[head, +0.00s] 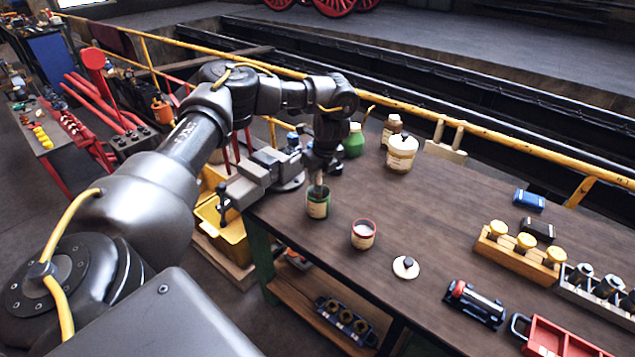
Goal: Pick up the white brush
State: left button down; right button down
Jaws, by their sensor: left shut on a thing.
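My left gripper (320,168) points down over the near left part of the workbench. It is shut on a thin pale upright piece, which looks like the brush (318,181). Its lower end goes down into a small green can with a cream label (317,203), so the bristles are hidden. The jaws hide the top of the brush. My right gripper is not in view.
The wooden workbench (420,222) is clear around the cans. A vise (265,172) sits at its left corner. A round white lid (406,267) lies in front; a red tray (565,338) is at right.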

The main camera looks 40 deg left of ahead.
pick_arm(q)
notch_tip(320, 180, up, 9)
jog(key=shift+f, duration=0.15)
jog(key=shift+d, duration=0.1)
dwell(0.7)
